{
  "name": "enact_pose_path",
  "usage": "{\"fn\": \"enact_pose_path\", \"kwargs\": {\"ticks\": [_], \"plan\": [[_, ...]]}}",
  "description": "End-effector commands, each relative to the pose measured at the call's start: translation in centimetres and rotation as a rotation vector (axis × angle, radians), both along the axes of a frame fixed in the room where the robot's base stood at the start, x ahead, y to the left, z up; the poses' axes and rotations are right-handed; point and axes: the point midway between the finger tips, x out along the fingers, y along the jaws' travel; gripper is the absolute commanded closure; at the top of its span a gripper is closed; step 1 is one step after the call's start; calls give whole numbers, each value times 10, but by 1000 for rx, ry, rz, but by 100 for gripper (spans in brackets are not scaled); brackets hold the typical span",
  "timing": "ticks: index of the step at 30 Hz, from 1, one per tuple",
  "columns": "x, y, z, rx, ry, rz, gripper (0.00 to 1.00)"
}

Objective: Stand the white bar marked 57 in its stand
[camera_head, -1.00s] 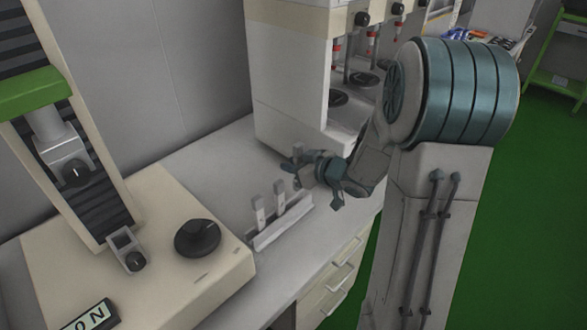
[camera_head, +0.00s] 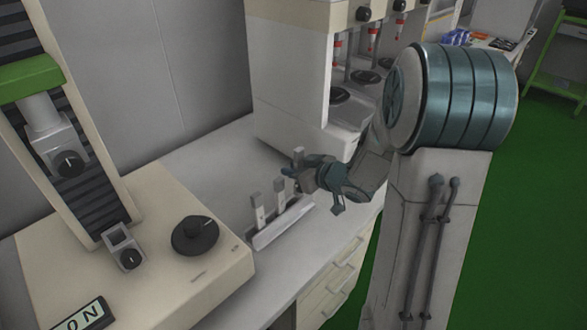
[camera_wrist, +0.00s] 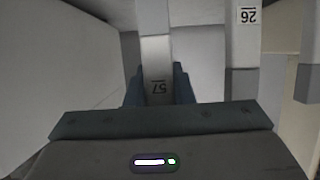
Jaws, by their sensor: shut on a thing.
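The white bar marked 57 (camera_wrist: 156,60) is between the two fingers of my gripper (camera_wrist: 158,88), which is shut on it. In the head view my gripper (camera_head: 298,172) is at the right end of the pale stand (camera_head: 283,228), and the held bar's grey top (camera_head: 299,153) shows above the fingers. The bar looks roughly upright. Its lower end is hidden, so I cannot tell whether it is in the stand. A bar marked 26 (camera_wrist: 246,40) is beside it, apart from my fingers.
Two bars, one at the left (camera_head: 257,210) and one in the middle (camera_head: 280,195), stand upright in the stand. A beige machine with a black knob (camera_head: 196,235) is at the left. A white machine (camera_head: 288,85) rises behind. The counter's front edge is close to the stand.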

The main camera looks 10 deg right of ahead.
Motion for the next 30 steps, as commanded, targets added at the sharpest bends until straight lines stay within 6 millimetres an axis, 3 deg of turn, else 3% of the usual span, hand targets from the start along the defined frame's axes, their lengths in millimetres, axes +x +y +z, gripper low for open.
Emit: {"fn": "enact_pose_path", "kwargs": {"ticks": [30], "plan": [[-1,-1,-19,0,0,0,100]]}}
